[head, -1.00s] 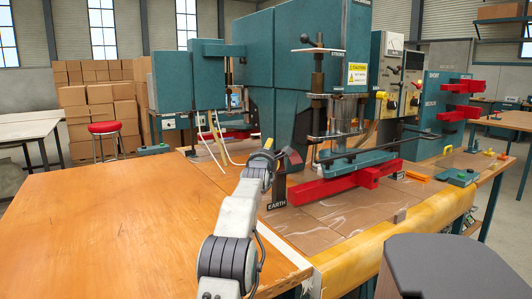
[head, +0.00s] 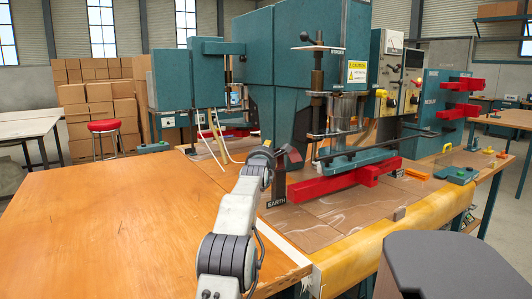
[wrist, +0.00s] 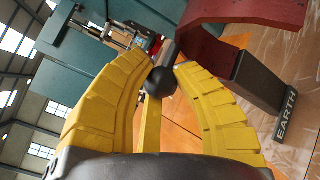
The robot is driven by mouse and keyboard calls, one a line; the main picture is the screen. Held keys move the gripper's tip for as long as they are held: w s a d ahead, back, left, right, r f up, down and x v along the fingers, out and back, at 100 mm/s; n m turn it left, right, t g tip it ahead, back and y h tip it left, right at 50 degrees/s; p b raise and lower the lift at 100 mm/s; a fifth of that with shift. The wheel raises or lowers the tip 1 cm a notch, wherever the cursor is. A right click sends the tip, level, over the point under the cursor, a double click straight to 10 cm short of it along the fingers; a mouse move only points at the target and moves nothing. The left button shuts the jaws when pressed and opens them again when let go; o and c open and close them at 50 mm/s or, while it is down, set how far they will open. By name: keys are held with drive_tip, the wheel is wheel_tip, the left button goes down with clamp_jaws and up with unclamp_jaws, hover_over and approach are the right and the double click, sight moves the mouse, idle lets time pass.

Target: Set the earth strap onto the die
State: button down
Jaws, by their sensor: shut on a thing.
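A dark red curved band (head: 293,155), which I take for the earth strap, sits at the top of a black post (head: 279,185) labelled EARTH. In the wrist view the band (wrist: 225,22) arches over the post (wrist: 258,82). My gripper (wrist: 160,75) has its yellow fingers closed around a black ball, whose lower part (wrist: 157,85) shows between the tips. The ball appears to meet the band's near end; I cannot tell whether they are joined. I cannot tell which part is the die.
The teal press (head: 285,75) stands behind the post, with a control box (head: 392,80) to its right. The wooden table (head: 110,220) at left is clear.

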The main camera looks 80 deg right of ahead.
drive_tip(key=shift+f, duration=0.1)
drive_tip(key=shift+s+a+f+m+h+b, duration=0.3)
drive_tip(key=shift+m+h+b, duration=0.2)
drive_tip(key=shift+b, duration=0.7)
drive_tip(key=shift+s+a+r+m+h+b, duration=0.25)
drive_tip(key=shift+s+a+m+h+b, duration=0.25)
drive_tip(key=shift+b, duration=0.55)
drive_tip(key=shift+w, duration=0.1)
drive_tip(key=c, duration=0.9)
unclamp_jaws()
drive_tip(key=shift+c, duration=0.2)
drive_tip(key=shift+a, duration=0.2)
drive_tip(key=a+f, duration=0.2)
drive_tip(key=a, duration=0.9)
drive_tip(key=shift+a, duration=0.2)
